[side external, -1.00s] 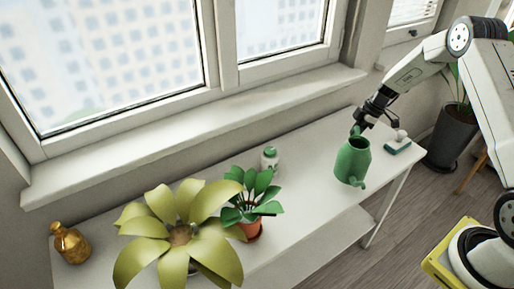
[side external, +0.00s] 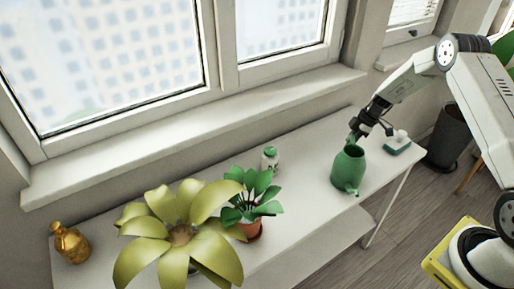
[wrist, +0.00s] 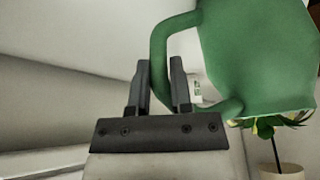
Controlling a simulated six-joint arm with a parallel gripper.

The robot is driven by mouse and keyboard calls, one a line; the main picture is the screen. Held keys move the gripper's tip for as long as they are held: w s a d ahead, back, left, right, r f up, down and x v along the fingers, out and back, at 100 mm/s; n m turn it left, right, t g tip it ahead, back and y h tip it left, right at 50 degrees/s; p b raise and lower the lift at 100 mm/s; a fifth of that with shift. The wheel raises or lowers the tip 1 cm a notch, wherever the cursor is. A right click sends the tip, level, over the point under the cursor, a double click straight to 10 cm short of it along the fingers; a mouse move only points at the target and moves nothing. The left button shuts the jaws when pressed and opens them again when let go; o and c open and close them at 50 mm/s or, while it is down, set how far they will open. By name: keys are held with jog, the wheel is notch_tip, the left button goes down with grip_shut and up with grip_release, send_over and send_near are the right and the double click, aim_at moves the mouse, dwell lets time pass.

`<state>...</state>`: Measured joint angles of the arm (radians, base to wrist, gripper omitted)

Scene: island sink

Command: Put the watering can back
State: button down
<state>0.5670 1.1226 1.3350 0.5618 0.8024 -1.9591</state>
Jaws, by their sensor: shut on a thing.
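The green watering can (side external: 347,170) is at the right part of the white table in the side external view, roughly upright with its spout toward the front. My gripper (side external: 362,130) is behind it, at its handle. In the wrist view the can's body (wrist: 262,60) fills the upper right. Its handle (wrist: 158,55) passes between the fingers of my gripper (wrist: 160,85), which are shut on it. I cannot tell whether the can's base touches the table.
The white table (side external: 300,200) has free room left of the can. A potted plant (side external: 250,205), a large yellow-green plant (side external: 180,235), a gold bottle (side external: 70,243) and a small white-green jar (side external: 270,158) stand further left. A teal item (side external: 397,146) lies right of the can.

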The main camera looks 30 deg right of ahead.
jog(key=shift+f, duration=0.1)
jog(key=c, duration=0.5)
grip_release()
jog(key=shift+c, duration=0.2)
jog(key=v, duration=1.2)
jog(key=shift+a, duration=0.1)
jog(key=s+a+r+m+h, duration=0.1)
jog(key=s+a+r+m, duration=0.1)
jog(key=s+a, duration=0.4)
jog(key=s+a+r+m+h, duration=0.1)
jog(key=s+a+m, duration=0.4)
jog(key=a, duration=0.6)
jog(key=s+a+r+m+h, duration=0.2)
jog(key=s+a+r+m, duration=0.1)
jog(key=s+a, duration=0.4)
jog(key=a+m, duration=0.1)
jog(key=a, duration=0.1)
jog(key=shift+a+r, duration=0.2)
jog(key=shift+a, duration=0.15)
